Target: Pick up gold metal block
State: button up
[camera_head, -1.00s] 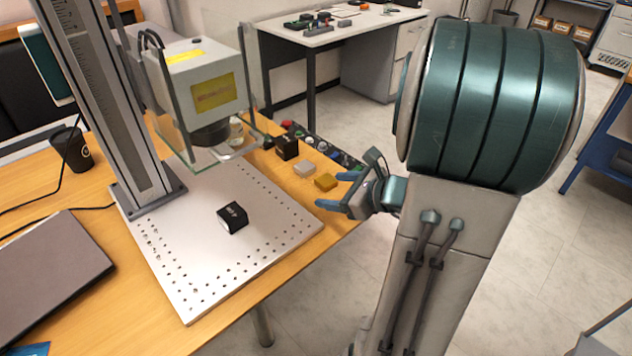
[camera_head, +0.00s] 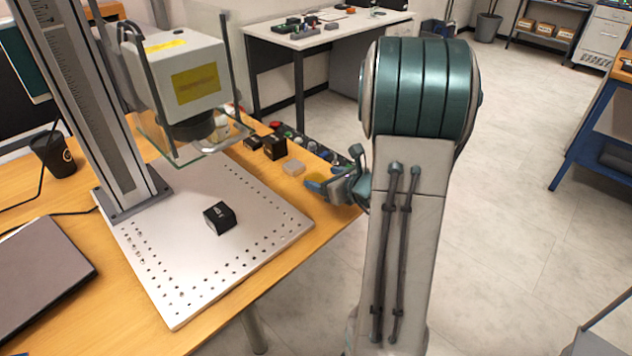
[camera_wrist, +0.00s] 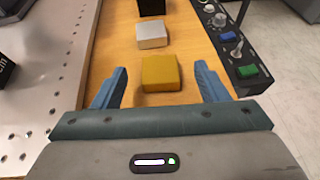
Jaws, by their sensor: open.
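The gold metal block (camera_wrist: 161,73) lies flat on the wooden table in the wrist view, centred between and slightly ahead of my fingers. My gripper (camera_wrist: 159,90) is open, with one blue finger on each side of the block and gaps on both sides. In the head view the gold block (camera_head: 315,177) is mostly hidden by my gripper (camera_head: 317,184), which is at the table's right edge. I cannot tell exactly how high the fingers are above the table.
A silver block (camera_wrist: 151,35) and a black block (camera_wrist: 151,6) lie beyond the gold one. A control panel (camera_wrist: 232,45) with knobs runs along the right edge. The perforated plate (camera_head: 180,270) lies left, bearing a black cube (camera_head: 220,217) near the laser marker (camera_head: 185,85).

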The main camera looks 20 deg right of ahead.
aim_at(314, 176)
jog(key=x, duration=0.4)
jog(key=shift+f, duration=0.2)
jog(key=c, duration=1.1)
jog(key=shift+r, duration=0.2)
